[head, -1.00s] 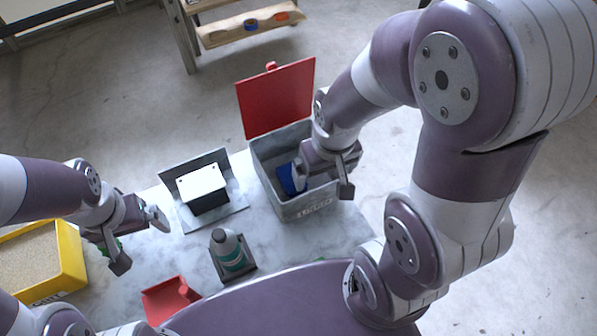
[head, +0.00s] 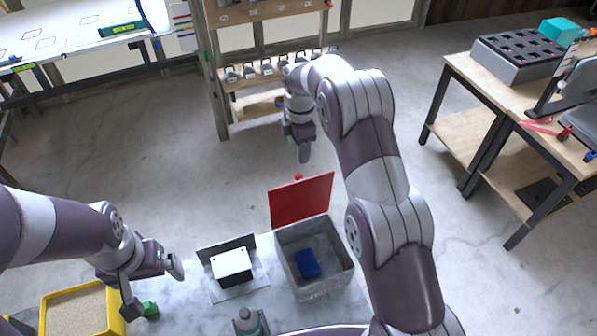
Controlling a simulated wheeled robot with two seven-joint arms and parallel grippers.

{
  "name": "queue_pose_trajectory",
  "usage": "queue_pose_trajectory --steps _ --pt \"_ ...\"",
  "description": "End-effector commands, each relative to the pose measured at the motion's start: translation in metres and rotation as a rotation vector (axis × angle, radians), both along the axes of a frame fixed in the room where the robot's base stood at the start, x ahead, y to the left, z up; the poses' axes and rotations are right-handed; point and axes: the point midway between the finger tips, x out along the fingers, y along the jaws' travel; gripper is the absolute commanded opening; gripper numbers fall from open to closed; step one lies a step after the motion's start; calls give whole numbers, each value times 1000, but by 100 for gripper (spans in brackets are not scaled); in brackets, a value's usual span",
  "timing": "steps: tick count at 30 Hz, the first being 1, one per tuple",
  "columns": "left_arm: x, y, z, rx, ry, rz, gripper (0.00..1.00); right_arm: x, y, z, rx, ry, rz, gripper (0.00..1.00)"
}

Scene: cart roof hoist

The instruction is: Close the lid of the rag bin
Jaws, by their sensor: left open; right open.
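The rag bin (head: 318,279) is a grey open-topped box on the marble-look table. Its red lid (head: 301,201) stands raised at the bin's far edge, with a small red knob (head: 298,177) on its top edge. A blue rag (head: 307,263) lies inside on the bin floor. My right gripper (head: 303,152) is open and empty, in the picture above the lid knob and apart from it. My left gripper (head: 155,287) is open at the left side of the table, left of the white-topped block and away from the bin.
A white-topped black block (head: 231,265) on a grey stand is left of the bin. A bottle (head: 247,321) is in front. A yellow sand tray (head: 80,312) and a green piece (head: 150,309) are at left. A shelf rack (head: 262,72) stands behind; a wooden bench (head: 497,97) is right.

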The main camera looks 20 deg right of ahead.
Motion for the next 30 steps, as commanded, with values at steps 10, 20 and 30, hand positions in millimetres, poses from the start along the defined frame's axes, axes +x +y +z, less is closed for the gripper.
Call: queue_pose_trajectory --steps 10,20,30 --pt "0 0 -85 0 1 0 100 3 0 -94 0 1 -2 57" --pt "1 0 -72 0 -1 0 100 4 0 -119 0 2 -3 57" --pt "0 0 -73 0 0 0 100 4 0 -122 0 0 -3 38"
